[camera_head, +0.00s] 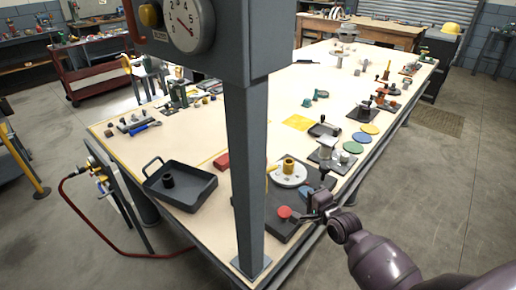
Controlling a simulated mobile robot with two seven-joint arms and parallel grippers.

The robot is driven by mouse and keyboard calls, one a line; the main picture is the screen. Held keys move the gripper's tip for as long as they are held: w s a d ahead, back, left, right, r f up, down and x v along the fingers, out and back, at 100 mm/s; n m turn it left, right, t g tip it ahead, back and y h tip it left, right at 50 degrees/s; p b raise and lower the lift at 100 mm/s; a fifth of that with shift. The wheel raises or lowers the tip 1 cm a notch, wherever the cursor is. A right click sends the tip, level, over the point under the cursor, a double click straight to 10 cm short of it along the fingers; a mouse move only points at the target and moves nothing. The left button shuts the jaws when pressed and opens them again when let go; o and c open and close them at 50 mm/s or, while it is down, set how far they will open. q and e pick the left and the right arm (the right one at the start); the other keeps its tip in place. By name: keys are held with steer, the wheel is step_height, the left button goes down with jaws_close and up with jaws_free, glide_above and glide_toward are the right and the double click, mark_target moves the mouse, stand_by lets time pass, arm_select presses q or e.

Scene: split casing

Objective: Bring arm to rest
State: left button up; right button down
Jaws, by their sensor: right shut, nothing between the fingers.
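My right arm (385,262) comes in from the lower right, over the near right edge of the long table. My right gripper (306,214) is shut and empty, over the right side of the dark base plate (278,232). A white round part with a brass-coloured cylinder (288,167) stands on that plate. A red round knob (284,212) sits just left of the gripper. I cannot tell whether the gripper touches the plate. My left gripper is not in view.
A grey post (243,170) carrying a dial (188,22) stands at the near table edge and hides part of the tabletop. A dark tray (180,190) holds a black cylinder. Coloured discs (361,138) and small fixtures line the right side. The table's middle is largely clear.

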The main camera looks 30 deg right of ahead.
steer(key=a+n, duration=0.1)
steer(key=n, duration=0.3)
steer(key=s+a+n, duration=0.1)
steer(key=n, duration=0.3)
steer(key=s+a+n, duration=0.1)
steer(key=n, duration=0.3)
steer(key=shift+a+f+g, duration=0.2)
steer(key=shift+f+g, duration=0.15)
steer(key=shift+g, duration=0.05)
steer(key=s+a+f+n+g, duration=0.1)
steer(key=s+a+f+n, duration=0.2)
steer(key=s, duration=0.6)
steer(key=s+a+f+n+g, duration=0.2)
steer(key=s+f, duration=0.4)
steer(key=s, duration=0.3)
steer(key=a+n, duration=0.1)
steer(key=a, duration=0.1)
steer(key=shift+s+a+n+g+h, duration=0.15)
steer(key=shift+a+n+g+h, duration=0.15)
steer(key=shift+a+h, duration=0.1)
steer(key=shift+f, duration=0.1)
